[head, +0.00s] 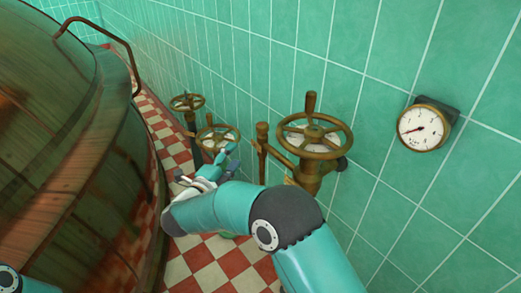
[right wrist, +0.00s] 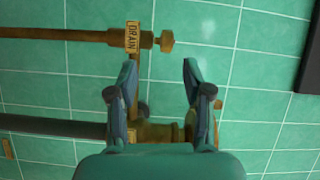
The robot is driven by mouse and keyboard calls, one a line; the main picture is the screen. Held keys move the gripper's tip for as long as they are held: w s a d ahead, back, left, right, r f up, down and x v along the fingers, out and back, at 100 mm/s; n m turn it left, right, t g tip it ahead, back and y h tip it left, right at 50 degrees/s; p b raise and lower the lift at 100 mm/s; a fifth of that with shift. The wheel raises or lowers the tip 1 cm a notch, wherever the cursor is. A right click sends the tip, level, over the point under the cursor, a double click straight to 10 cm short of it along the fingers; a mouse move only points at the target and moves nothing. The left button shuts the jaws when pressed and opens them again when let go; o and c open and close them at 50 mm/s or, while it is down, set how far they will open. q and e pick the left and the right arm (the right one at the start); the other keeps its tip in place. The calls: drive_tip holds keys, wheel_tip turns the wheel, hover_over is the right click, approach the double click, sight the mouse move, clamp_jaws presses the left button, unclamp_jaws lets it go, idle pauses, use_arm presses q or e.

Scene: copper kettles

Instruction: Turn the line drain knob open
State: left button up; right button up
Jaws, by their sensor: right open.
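In the right wrist view a brass knob (right wrist: 166,41) sits at the right end of a thin horizontal brass pipe (right wrist: 60,34). A yellow tag reading DRAIN (right wrist: 132,37) hangs by it on the left. My right gripper (right wrist: 158,64) is open and empty, its two fingertips pointing toward the knob, with the knob beyond them and slightly right of the middle of the gap. In the head view my right gripper (head: 222,158) reaches down among the valves near the wall. I cannot make out the drain knob there. My left gripper is out of view.
A large copper kettle (head: 60,130) fills the left. Brass handwheels (head: 314,135) stand along the green tiled wall, one (head: 217,138) close to my right gripper, another (head: 186,102) farther back. A round gauge (head: 422,128) is on the wall. A checkered floor (head: 215,262) lies below.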

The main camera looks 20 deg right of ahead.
sight(259, 131)
use_arm(q)
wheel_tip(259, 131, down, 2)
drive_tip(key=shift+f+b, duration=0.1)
drive_tip(key=shift+b, duration=0.4)
use_arm(e)
drive_tip(key=w+d+m, duration=0.1)
drive_tip(key=w+d, duration=0.2)
drive_tip(key=d, duration=0.1)
drive_tip(key=w+d+m+g+h, duration=0.1)
drive_tip(key=w+d, duration=0.2)
drive_tip(key=d, duration=0.1)
drive_tip(key=w+d+r, duration=0.1)
drive_tip(key=w+d, duration=0.2)
drive_tip(key=shift+w+d+m+h, duration=0.35)
drive_tip(key=shift+d+m+h, duration=0.05)
